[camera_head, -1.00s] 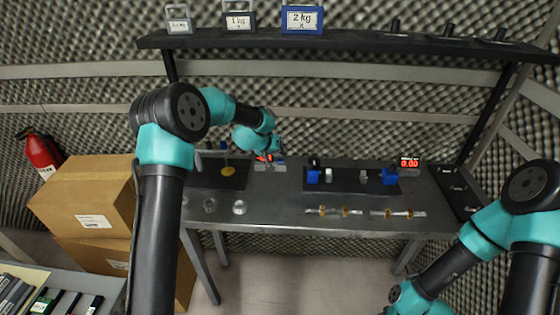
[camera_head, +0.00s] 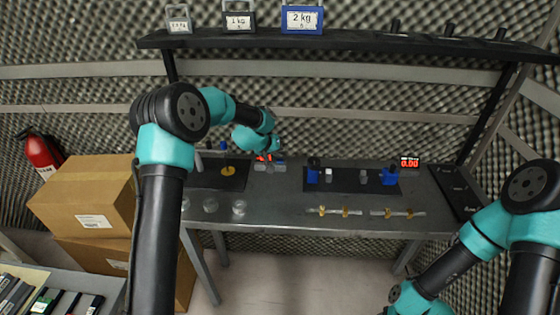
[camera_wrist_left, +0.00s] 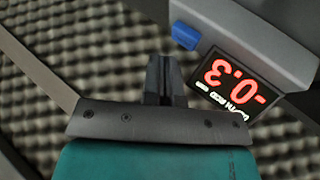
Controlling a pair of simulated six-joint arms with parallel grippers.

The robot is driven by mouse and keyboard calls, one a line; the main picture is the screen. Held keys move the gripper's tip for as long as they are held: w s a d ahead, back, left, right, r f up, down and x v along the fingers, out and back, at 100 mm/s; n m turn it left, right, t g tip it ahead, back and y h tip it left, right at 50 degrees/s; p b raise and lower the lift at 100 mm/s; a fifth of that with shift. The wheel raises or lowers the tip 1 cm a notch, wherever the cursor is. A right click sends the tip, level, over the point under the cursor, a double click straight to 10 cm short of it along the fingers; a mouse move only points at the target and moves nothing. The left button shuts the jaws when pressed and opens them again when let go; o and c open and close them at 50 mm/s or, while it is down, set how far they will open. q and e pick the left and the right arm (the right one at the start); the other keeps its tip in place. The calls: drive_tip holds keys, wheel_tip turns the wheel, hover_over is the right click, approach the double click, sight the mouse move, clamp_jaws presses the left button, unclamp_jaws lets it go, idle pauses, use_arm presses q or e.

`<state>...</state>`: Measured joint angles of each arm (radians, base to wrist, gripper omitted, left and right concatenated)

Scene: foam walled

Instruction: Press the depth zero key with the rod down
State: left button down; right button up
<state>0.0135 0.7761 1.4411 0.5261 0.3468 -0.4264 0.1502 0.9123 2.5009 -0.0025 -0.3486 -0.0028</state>
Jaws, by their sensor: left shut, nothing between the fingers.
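The blue key (camera_wrist_left: 185,36) sits on the grey display box (camera_wrist_left: 250,35) in the left wrist view. The box's red readout (camera_wrist_left: 232,82) shows upside down and seems to read -0.3. My left gripper (camera_wrist_left: 165,58) is shut and empty beside the box, with its fingertips just short of the blue key in the picture; no contact shows. In the head view my left gripper (camera_head: 268,166) is over the back of the bench at the small red readout (camera_head: 261,157), partly covering it. I cannot make out the rod for certain. My right gripper is out of frame.
A dark mat (camera_head: 202,183) with a gold disc (camera_head: 228,170) lies left of the readout. Glass dishes (camera_head: 210,205) stand at the bench's front left. A second dark mat (camera_head: 345,187) holds blue blocks. Brass-fitted rods (camera_head: 347,211) lie at the front. A shelf (camera_head: 350,43) hangs above.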

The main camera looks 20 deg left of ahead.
sight(279, 160)
use_arm(q)
drive_tip(key=shift+f, duration=0.15)
idle(0.4)
drive_tip(key=shift+f, duration=0.25)
drive_tip(key=shift+f, duration=0.5)
idle(0.9)
drive_tip(key=shift+r, duration=0.95)
drive_tip(key=shift+r, duration=2.5)
